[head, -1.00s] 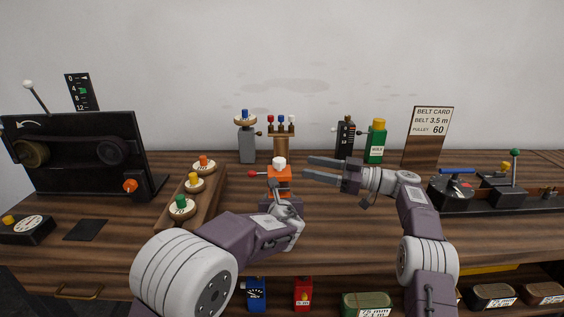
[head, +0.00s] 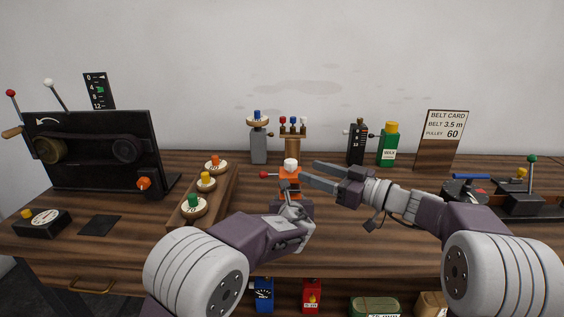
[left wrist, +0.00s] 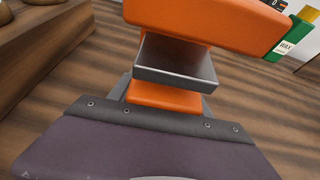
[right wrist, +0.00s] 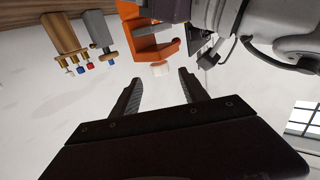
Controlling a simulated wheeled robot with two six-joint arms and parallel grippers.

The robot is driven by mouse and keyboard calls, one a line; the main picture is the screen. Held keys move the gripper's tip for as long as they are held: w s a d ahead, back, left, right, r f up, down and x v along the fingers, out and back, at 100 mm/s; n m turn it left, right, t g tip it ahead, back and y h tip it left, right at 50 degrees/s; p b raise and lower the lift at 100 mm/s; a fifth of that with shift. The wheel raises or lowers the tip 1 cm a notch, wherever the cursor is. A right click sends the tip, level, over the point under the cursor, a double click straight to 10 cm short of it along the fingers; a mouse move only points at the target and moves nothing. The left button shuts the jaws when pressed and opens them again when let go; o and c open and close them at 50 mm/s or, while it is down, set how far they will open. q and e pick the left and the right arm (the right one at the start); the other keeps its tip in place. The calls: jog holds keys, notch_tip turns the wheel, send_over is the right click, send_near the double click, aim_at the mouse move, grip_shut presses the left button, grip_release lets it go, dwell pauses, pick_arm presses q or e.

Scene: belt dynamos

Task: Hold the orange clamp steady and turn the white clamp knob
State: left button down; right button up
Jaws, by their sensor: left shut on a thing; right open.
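The orange clamp (head: 289,184) stands on the bench in front of my left arm, with its white knob (head: 291,165) on top and a red-tipped lever at its left. My left gripper (head: 291,209) is shut on the clamp's lower part; the left wrist view shows the orange body (left wrist: 210,22) close above a dark metal block. My right gripper (head: 308,173) is open, its fingers pointing left at the clamp's right side. In the right wrist view, the white knob (right wrist: 160,69) lies ahead, between the lines of the two fingertips (right wrist: 159,82) but apart from them.
A wooden rack (head: 222,188) with several coloured-knob discs stands left of the clamp. Behind are a grey post (head: 258,148) and a wooden stand (head: 292,150) with small knobs. A green bottle (head: 388,149) stands behind right. A black belt machine (head: 90,155) is far left.

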aim_at(282, 169)
jog(key=x, duration=1)
jog(key=shift+w+a, duration=0.15)
jog(key=shift+a, duration=0.05)
grip_shut()
